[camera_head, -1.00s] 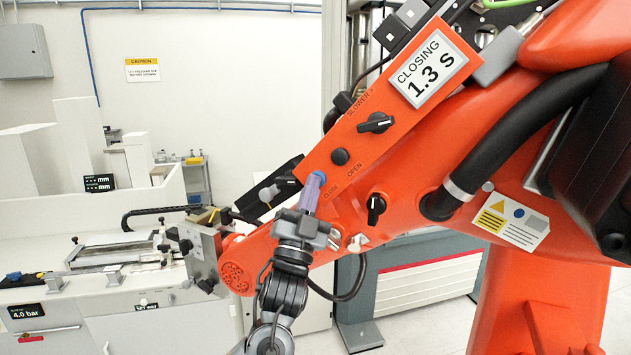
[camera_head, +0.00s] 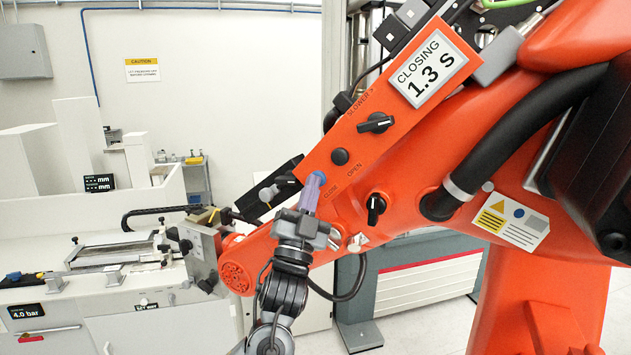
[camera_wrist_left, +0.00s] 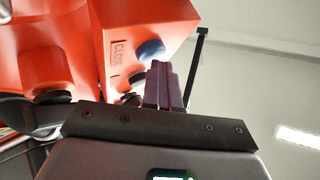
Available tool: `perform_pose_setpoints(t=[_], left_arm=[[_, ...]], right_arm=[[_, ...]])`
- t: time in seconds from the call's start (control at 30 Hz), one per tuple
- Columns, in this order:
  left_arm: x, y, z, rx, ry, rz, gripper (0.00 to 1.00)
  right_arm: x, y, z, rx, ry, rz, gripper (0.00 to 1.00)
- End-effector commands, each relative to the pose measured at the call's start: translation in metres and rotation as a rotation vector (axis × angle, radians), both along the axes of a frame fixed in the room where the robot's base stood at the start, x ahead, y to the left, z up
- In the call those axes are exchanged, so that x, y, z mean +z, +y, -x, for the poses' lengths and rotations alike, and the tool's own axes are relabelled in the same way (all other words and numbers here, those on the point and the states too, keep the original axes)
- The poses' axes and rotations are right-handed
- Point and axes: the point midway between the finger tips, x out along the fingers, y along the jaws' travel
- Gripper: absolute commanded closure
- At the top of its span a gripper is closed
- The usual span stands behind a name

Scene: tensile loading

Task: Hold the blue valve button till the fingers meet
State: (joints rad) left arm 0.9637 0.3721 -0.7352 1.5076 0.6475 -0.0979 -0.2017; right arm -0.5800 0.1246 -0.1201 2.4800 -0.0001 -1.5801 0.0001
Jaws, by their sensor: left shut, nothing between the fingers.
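The blue valve button (camera_head: 318,176) sits on the orange control panel (camera_head: 310,157) by the CLOSE label, mostly hidden behind my left gripper (camera_head: 312,188) in the head view. In the left wrist view the blue button (camera_wrist_left: 151,50) shows just beyond the fingertips of my left gripper (camera_wrist_left: 162,66). The purple fingers are shut together with nothing between them. Their tips are at the button and look to be touching it; how far it is pressed I cannot tell. The panel display (camera_head: 430,69) reads "CLOSING 1.3 S". My right gripper is not in view.
A black button (camera_head: 340,157) by OPEN and two black knobs (camera_head: 376,123) (camera_head: 376,209) are close by on the orange arm. A bench with a clamp fixture (camera_head: 110,255) stands at left. A caution sign hangs on the back wall.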

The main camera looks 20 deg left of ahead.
Motion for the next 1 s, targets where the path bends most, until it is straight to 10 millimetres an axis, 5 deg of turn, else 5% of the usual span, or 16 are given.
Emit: perform_pose_setpoints(t=[1.0], left_arm=[[-0.001, 0.002, 0.016, 0.0, 0.001, 0.0, 1.0]], right_arm=[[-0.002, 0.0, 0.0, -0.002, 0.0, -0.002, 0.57]])
